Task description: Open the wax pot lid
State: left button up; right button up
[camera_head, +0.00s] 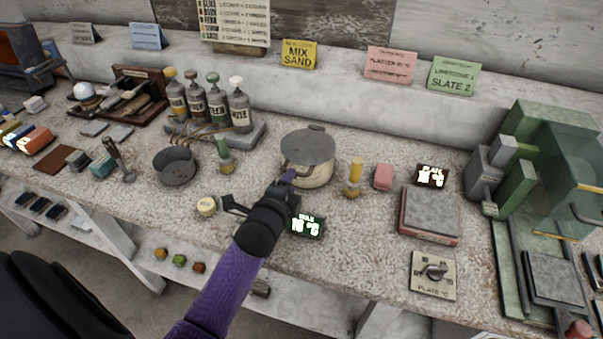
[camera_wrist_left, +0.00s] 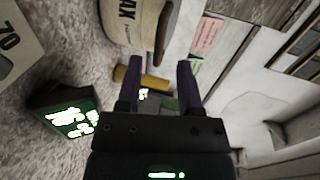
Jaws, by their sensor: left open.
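The wax pot (camera_head: 313,176) is a cream round pot standing mid-bench. Its grey lid (camera_head: 307,147) lies flat over the top, with a small dark tab at its rear rim. In the left wrist view the pot (camera_wrist_left: 130,22) shows only in part, with the letters "AX" on its side and the lid edge (camera_wrist_left: 170,25) to the right. My left gripper (camera_head: 283,182) is at the pot's front, its purple fingers near the pot wall. In the left wrist view its fingers (camera_wrist_left: 160,75) are apart with nothing held between them; I cannot tell whether they touch the pot. My right gripper is out of view.
A lit wax display (camera_head: 308,226) stands just right of my wrist. A yellow-topped bottle (camera_head: 354,180) and pink block (camera_head: 384,177) stand right of the pot. A small bottle (camera_head: 226,158) and dark bowl (camera_head: 175,166) stand left. A grey plate (camera_head: 430,213) lies further right.

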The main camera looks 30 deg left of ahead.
aim_at(306, 150)
pick_arm(q)
jog(key=b+x, duration=0.1)
jog(key=x, duration=0.3)
jog(key=shift+w+f, duration=0.15)
jog(key=shift+w, duration=0.25)
grip_shut()
dwell(1.0)
